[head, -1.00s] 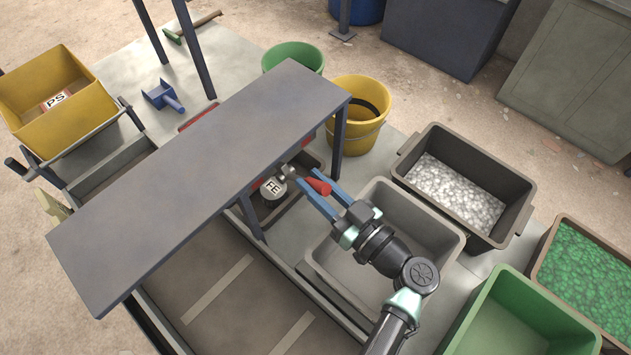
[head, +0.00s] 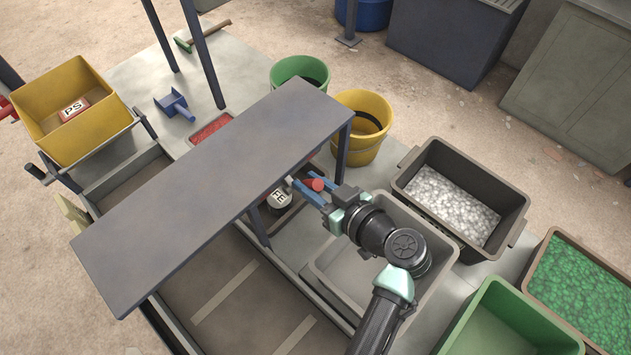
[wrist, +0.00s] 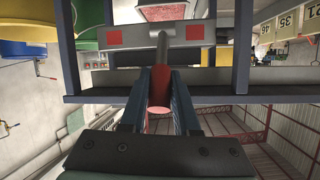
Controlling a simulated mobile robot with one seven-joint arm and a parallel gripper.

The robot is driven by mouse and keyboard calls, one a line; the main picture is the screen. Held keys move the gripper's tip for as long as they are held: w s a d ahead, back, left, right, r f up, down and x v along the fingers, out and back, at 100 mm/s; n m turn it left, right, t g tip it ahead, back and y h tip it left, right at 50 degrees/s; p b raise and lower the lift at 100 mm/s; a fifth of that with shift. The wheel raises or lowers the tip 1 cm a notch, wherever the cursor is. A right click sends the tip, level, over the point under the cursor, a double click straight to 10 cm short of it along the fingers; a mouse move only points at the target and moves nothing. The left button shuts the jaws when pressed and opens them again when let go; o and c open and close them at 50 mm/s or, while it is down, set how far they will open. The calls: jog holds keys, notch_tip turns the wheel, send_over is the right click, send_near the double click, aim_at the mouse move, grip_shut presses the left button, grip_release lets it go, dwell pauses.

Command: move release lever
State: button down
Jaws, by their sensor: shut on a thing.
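The release lever has a red grip (head: 316,184) on a metal rod, beside the front edge of the grey top plate. In the wrist view its red grip (wrist: 160,114) sits between my fingers and its grey rod (wrist: 162,52) runs away from me. A round weight marked FE (head: 279,199) is beside the lever, partly under the plate. My gripper (head: 308,180), with blue fingers, is shut on the red grip; the fingers (wrist: 165,82) flank it in the wrist view.
The grey top plate (head: 212,193) overhangs left of my gripper, with a dark post (head: 342,152) close beyond it. A grey bin (head: 440,272) lies under my arm. A yellow bucket (head: 364,148) and a bin of white pieces (head: 408,188) stand nearby.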

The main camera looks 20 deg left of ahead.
jog(key=shift+w+a+r+g+h+p, duration=0.25)
jog(key=shift+a+r+h+p, duration=0.25)
jog(key=shift+h+p, duration=0.35)
jog(key=shift+a+f, duration=0.1)
jog(key=c, duration=0.7)
grip_release()
jog(key=shift+o, duration=0.2)
jog(key=shift+s, duration=0.1)
jog(key=b+v, duration=0.3)
jog(key=v, duration=1)
jog(key=shift+b, duration=0.3)
